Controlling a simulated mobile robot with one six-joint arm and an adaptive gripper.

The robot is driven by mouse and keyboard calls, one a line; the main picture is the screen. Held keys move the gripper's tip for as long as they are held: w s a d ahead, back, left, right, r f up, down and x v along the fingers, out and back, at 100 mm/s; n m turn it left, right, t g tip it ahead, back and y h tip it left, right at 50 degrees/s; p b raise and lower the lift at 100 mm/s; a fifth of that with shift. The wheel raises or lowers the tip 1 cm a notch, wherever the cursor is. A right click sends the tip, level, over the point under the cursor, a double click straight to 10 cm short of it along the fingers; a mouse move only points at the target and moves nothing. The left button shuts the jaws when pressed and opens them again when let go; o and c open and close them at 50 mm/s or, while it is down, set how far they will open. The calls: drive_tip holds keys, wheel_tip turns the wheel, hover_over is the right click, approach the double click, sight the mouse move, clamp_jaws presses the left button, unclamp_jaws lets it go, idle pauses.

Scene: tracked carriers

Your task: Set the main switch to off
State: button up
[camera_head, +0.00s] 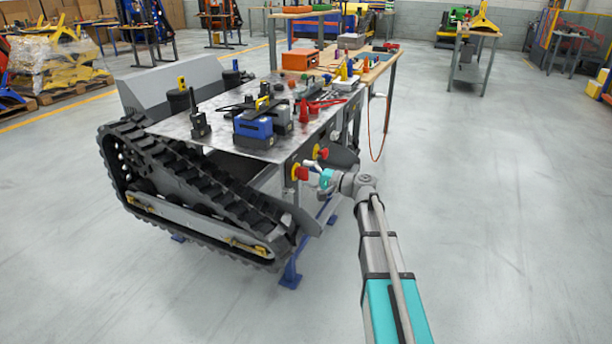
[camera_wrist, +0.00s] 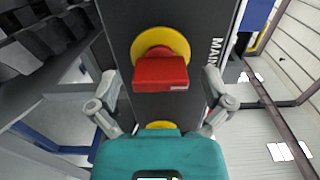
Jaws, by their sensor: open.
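The main switch is a red block handle (camera_wrist: 161,73) on a yellow round plate (camera_wrist: 160,37), set on a dark panel (camera_wrist: 117,22). White letters reading "MAIN" run along the panel beside it in the wrist view. In the head view a red handle on yellow (camera_head: 299,173) is at the near corner of the tracked carrier (camera_head: 215,140). My gripper (camera_wrist: 160,80) is open, one finger on each side of the red handle in the wrist view. I cannot tell if they touch it. In the head view my gripper (camera_head: 318,181) is close beside that handle.
A second red-and-yellow knob (camera_head: 320,153) is further along the panel. Another yellow plate (camera_wrist: 160,126) is partly hidden by my gripper. The carrier's track (camera_head: 190,180) is to the left. Tools and boxes cover its top.

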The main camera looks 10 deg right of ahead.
drive_tip(key=shift+d, duration=0.1)
drive_tip(key=v, duration=1.2)
idle(0.4)
drive_tip(key=s+a+f+n+g+h, duration=0.35)
drive_tip(key=s+a+f+g, duration=0.25)
drive_tip(key=s+a+f, duration=0.3)
drive_tip(key=s+f+n+g+h, duration=0.45)
drive_tip(key=s+f+h, duration=0.45)
drive_tip(key=s+h, duration=0.3)
wheel_tip(320, 180, up, 37)
drive_tip(key=a+p, duration=0.1)
drive_tip(key=p, duration=3.6)
drive_tip(key=shift+s+m+y, duration=0.4)
drive_tip(key=shift+y, duration=0.05)
drive_tip(key=shift+f, duration=0.1)
